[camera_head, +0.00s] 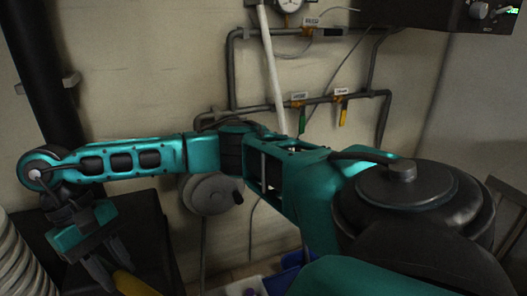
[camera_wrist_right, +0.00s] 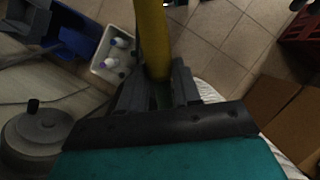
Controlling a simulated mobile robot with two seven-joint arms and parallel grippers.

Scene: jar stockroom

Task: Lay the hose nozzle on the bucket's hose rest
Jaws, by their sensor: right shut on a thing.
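My right gripper (camera_head: 112,282) is at the lower left of the head view, with its arm stretched across from the right. It is shut on a long yellow thing (camera_head: 134,284), which looks like the hose nozzle. In the right wrist view the yellow piece (camera_wrist_right: 153,40) runs up and away from between the fingers (camera_wrist_right: 160,92); its far end is out of the picture. A blue container (camera_wrist_right: 75,38) shows at the upper left there, and blue shows at the bottom of the head view (camera_head: 290,281). I cannot tell whether it is the bucket. No hose rest is recognisable. My left gripper is not in view.
A light tray with bottles (camera_wrist_right: 113,55) stands on the tiled floor. A round grey fixture (camera_head: 213,196) and pipes with valves (camera_head: 302,103) are on the wall. A cardboard box (camera_wrist_right: 292,122) and red crate (camera_wrist_right: 301,27) are at right. A ribbed white hose (camera_head: 14,262) is at left.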

